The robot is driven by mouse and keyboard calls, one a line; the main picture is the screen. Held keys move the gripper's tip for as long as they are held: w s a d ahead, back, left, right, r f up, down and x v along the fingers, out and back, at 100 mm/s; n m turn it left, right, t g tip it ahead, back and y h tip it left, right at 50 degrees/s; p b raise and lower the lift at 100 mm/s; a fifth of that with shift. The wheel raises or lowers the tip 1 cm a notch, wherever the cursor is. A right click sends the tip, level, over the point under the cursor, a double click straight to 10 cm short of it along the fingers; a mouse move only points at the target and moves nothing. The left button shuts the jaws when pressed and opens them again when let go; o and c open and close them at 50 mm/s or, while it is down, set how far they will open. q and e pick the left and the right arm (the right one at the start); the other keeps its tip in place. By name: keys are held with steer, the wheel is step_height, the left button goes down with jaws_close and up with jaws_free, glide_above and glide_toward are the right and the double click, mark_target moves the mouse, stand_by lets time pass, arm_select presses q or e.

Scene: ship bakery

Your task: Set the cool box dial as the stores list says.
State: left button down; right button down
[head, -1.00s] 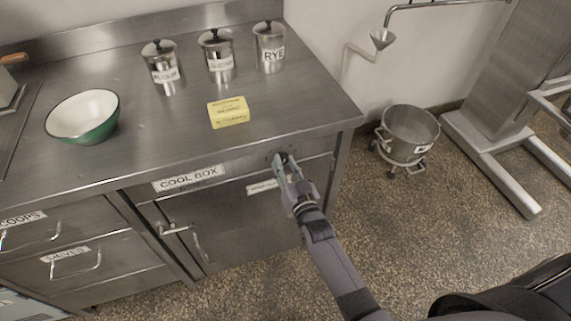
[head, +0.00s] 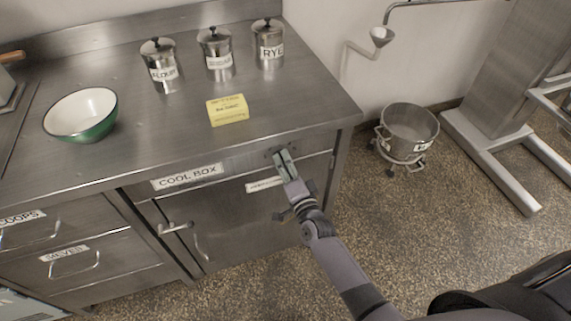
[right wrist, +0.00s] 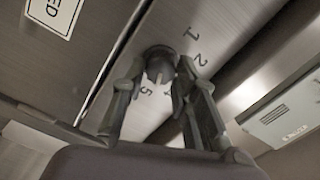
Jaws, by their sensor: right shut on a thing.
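The cool box is the steel cupboard front under the counter, with a "COOL BOX" label (head: 188,176). Its dark round dial (right wrist: 160,64) sits on the steel strip under the counter edge, at the right end. My right gripper (head: 281,153) is shut on the dial; in the right wrist view its fingers (right wrist: 157,79) stand on either side of the knob. Numerals including 1, 2 and 5 show around it, partly covered by a finger. I cannot tell the setting for sure. A yellow note (head: 228,109) lies on the counter, its writing too small to read. My left gripper is not in view.
Three lidded steel canisters (head: 216,56) stand at the back of the counter. A green and white bowl (head: 82,112) stands at the left. A door handle (head: 176,229) juts out below. A wheeled steel pot (head: 408,130) stands on the floor at the right.

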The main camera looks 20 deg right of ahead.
steer(key=shift+f+m, duration=0.1)
steer(key=shift+m, duration=1)
steer(key=shift+b, duration=0.3)
steer(key=c, duration=1.3)
jaws_free()
steer(key=s, duration=1.2)
steer(key=shift+d, duration=0.2)
